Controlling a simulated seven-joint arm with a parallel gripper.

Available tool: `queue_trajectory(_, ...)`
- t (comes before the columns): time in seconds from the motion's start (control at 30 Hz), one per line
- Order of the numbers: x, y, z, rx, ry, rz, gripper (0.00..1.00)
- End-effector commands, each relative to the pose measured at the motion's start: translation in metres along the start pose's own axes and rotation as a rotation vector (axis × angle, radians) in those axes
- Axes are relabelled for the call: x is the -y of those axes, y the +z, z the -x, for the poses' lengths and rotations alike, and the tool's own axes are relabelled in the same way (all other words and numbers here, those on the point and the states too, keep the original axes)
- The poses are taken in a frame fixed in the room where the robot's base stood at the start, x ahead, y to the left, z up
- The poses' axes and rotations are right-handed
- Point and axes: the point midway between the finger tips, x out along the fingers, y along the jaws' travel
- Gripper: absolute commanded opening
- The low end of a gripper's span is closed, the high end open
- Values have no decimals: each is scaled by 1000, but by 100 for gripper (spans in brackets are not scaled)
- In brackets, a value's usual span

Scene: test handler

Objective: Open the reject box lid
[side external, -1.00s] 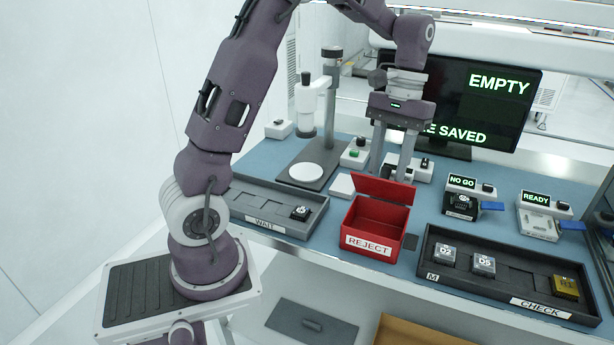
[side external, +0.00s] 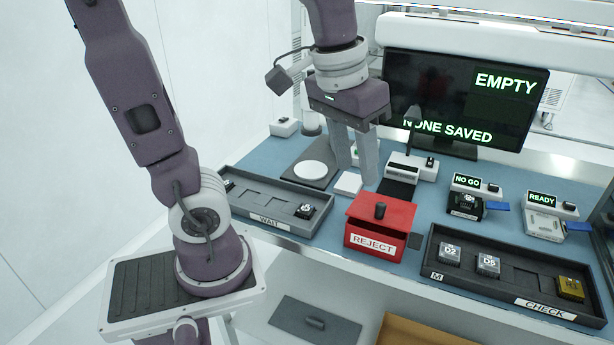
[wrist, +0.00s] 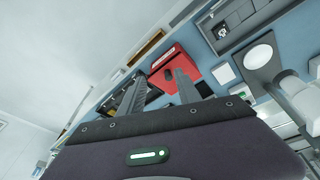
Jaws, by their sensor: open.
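The red reject box (side external: 400,243) stands on the blue bench with its white REJECT label facing front. My gripper (side external: 357,174) is open and empty, fingers pointing down, above and behind the box to the left, apart from the lid. In the wrist view the red box (wrist: 184,61) shows beyond the fingers (wrist: 160,76), partly hidden by one of them.
A WAIT tray (side external: 318,214) stands left of the box and a CHECK tray (side external: 455,279) right of it, each holding parts. A white square block (side external: 348,184) lies close behind the box. A monitor (side external: 460,95) stands at the back.

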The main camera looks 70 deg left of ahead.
Motion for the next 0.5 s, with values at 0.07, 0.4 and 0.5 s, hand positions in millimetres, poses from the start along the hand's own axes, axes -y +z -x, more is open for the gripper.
queue_trajectory(0.07, 1, 19, 9, -56, 16, -56, 40)
queue_trajectory(0.4, 6, 75, 15, -233, 37, -241, 40)
queue_trajectory(0.5, 7, 80, 14, -250, 37, -257, 40)
